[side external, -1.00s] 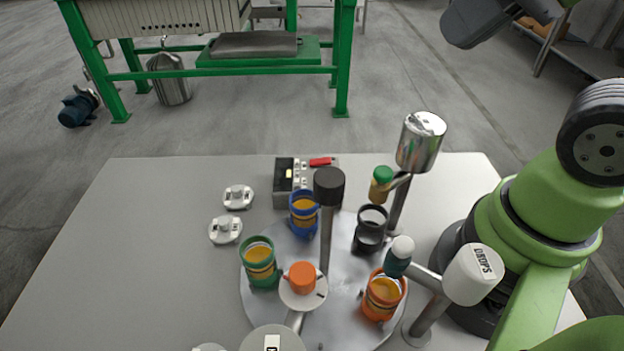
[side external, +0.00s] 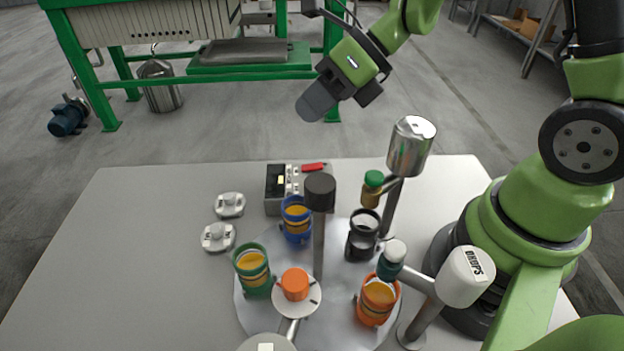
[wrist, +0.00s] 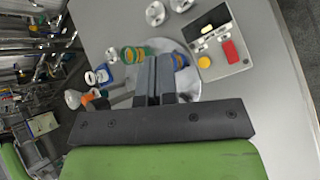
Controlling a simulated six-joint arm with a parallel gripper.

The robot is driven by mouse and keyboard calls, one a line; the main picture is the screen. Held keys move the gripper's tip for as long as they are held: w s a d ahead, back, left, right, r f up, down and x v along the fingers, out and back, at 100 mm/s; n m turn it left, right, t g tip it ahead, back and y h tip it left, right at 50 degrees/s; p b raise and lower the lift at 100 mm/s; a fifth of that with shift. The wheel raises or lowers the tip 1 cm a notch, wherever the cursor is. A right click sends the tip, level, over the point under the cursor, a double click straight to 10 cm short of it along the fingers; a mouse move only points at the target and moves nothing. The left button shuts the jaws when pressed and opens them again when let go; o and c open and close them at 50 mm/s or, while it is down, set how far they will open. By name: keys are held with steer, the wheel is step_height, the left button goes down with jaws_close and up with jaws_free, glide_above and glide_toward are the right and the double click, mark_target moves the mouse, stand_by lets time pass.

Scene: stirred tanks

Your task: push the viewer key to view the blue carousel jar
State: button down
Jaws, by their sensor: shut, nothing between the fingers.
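The blue jar (side external: 296,220) stands upright on the round grey carousel (side external: 335,262), at its far side, with orange-yellow contents. In the wrist view the blue jar (wrist: 180,61) is partly hidden behind the fingers. Behind it is a small control box (side external: 272,192) with a dark panel and a red key (side external: 314,167). The wrist view shows this box (wrist: 232,58) with the red key (wrist: 230,51), a yellow round button (wrist: 204,62) and white keys. I cannot tell which is the viewer key. My gripper (side external: 315,103) is shut and empty, above and apart from the box.
Green (side external: 253,270), black (side external: 362,236) and orange (side external: 376,300) jars also stand on the carousel. A tall dark-capped post (side external: 320,192) and a metal-topped stand (side external: 411,147) rise nearby. Two white knobbed discs (side external: 218,237) lie left of the carousel. The table's left side is clear.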

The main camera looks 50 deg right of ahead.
steer(key=m, duration=0.1)
steer(key=f, duration=0.1)
steer(key=f+m, duration=0.1)
steer(key=shift+w+d+m, duration=0.3)
steer(key=shift+w+d, duration=0.05)
steer(key=shift+f, duration=4.35)
steer(key=shift+f, duration=0.15)
steer(key=shift+f, duration=0.25)
steer(key=shift+f, duration=0.5)
steer(key=shift+r, duration=0.95)
